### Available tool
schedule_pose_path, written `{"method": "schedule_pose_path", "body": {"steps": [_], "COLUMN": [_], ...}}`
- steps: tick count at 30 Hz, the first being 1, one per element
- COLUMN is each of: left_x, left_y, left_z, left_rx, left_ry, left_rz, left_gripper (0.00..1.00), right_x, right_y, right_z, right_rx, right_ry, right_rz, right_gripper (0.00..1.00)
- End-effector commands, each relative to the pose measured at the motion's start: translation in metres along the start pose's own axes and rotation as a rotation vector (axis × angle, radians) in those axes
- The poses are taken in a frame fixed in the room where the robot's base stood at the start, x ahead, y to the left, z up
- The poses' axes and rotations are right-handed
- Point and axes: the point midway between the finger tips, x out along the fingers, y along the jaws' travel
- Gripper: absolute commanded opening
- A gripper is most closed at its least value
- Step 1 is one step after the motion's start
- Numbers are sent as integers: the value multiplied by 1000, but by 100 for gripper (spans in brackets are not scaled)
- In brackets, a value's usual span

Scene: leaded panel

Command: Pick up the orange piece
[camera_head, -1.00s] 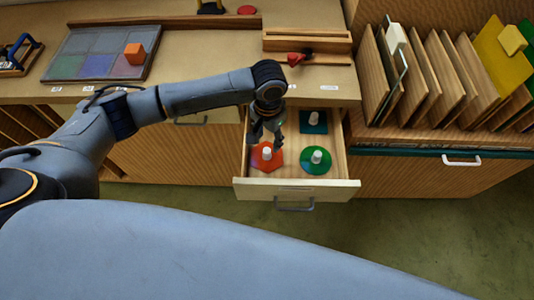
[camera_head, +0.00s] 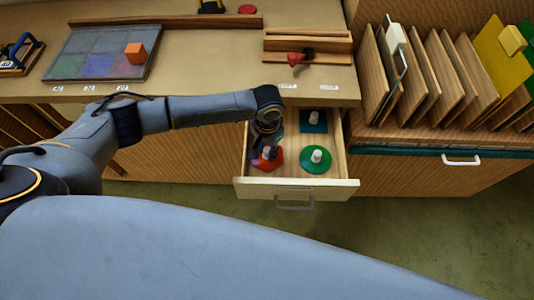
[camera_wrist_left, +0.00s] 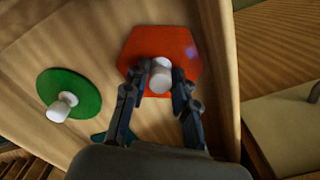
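The orange piece (camera_head: 274,162) is a flat hexagon with a white knob, lying in the open drawer at its front left. In the left wrist view the orange piece (camera_wrist_left: 190,48) fills the upper middle, with its knob (camera_wrist_left: 160,77) between my fingers. My left gripper (camera_head: 266,148) is down at the piece and hides part of it in the head view. The two fingertips of my left gripper (camera_wrist_left: 161,80) are on either side of the knob, very close to it. I cannot tell whether they press on it. My right gripper is not in view.
A green round piece (camera_head: 315,165) with a white knob lies beside it, and a dark teal square piece (camera_head: 311,125) lies behind. The drawer front (camera_head: 296,190) and side walls surround them. The worktop edge is just behind. A rack of upright boards (camera_head: 430,75) stands right.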

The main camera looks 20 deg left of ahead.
Motion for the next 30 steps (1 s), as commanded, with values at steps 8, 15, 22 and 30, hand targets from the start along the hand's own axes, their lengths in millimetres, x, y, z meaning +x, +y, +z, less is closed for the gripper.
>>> {"method": "schedule_pose_path", "body": {"steps": [8,15,22,30], "left_x": [0,-13,-58,-102], "left_y": [0,0,0,0], "left_z": [0,-1,-1,-1], "left_rx": [0,1,1,0], "left_ry": [1,2,5,2], "left_rz": [0,1,1,1], "left_gripper": [0,0,0,0], "right_x": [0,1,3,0], "right_y": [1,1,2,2], "right_z": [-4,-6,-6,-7], "right_rx": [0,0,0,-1], "right_ry": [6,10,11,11], "right_rz": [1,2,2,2], "right_gripper": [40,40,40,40]}}
